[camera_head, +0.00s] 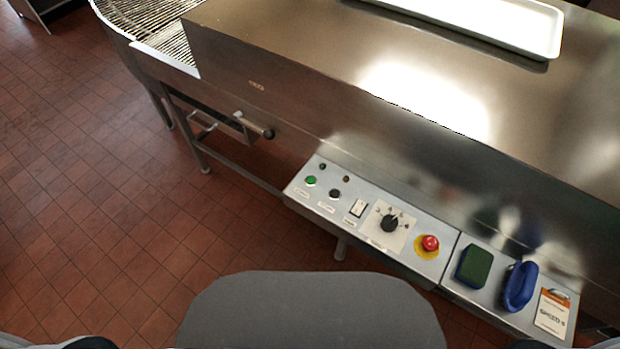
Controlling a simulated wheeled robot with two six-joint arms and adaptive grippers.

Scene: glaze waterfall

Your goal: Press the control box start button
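The control box (368,247) is a light grey slanted panel along the front of a steel machine, right of the middle in the head view. A green button (310,180) sits at its left end, with a small label below it. A black button (335,194) is just right of it. Farther right are a white switch (358,208), a black rotary knob (389,223) and a red mushroom button (430,242) on a yellow disc. Neither of my grippers shows; only slivers of dark and pale parts appear at the bottom corners.
A green sponge (474,266), a blue-handled item (519,286) and an orange-and-white card (553,312) lie on the shelf right of the panel. A white tray (480,22) rests on the steel hood (300,50). A wire conveyor (155,22) is at upper left. Tiled floor (90,190) is clear at left.

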